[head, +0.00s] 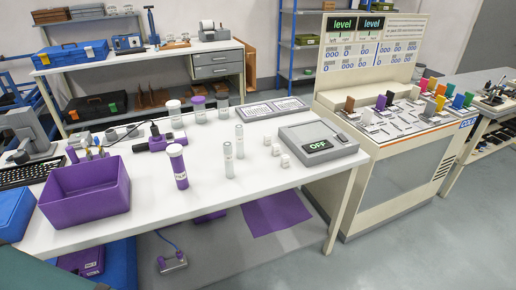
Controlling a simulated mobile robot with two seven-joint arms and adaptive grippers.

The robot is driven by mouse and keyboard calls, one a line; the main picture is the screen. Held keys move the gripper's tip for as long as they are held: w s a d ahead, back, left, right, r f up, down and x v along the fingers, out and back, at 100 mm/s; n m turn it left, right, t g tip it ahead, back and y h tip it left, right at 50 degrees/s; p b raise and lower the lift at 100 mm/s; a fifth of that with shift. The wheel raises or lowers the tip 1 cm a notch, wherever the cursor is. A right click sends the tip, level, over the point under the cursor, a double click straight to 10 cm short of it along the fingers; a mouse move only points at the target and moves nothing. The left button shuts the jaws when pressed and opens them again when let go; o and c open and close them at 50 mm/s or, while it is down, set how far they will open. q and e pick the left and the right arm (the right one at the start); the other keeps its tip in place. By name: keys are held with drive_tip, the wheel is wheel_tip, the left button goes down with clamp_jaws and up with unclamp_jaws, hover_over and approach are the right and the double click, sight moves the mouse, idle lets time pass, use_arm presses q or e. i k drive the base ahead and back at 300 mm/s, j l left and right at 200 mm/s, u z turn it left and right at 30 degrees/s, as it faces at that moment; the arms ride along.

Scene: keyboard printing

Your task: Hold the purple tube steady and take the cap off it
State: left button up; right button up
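The purple tube (180,172) stands upright on the white table, to the right of the purple bin. Its pale cap (175,150) sits on top of it. Neither of my grippers shows in the head view, and nothing touches the tube.
The purple bin (85,195) stands left of the tube. A purple device (160,142) lies behind it. Two slim clear tubes (228,160) (240,140) and small white cubes (281,155) stand to the right, before a grey box reading OFF (318,145). Lidded jars (198,109) stand behind. The table's front (165,215) is clear.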

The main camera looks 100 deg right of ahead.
sight(178, 166)
drive_tip(key=z, duration=1.55)
drive_tip(key=l+z, duration=0.15)
drive_tip(key=z, duration=0.2)
drive_tip(key=l+z, duration=0.15)
drive_tip(key=z, duration=0.25)
drive_tip(key=i+l+z, duration=0.1)
drive_tip(key=z, duration=0.25)
drive_tip(key=i+l, duration=0.2)
drive_tip(key=l, duration=0.2)
drive_tip(key=i+l, duration=0.25)
drive_tip(key=l, duration=0.15)
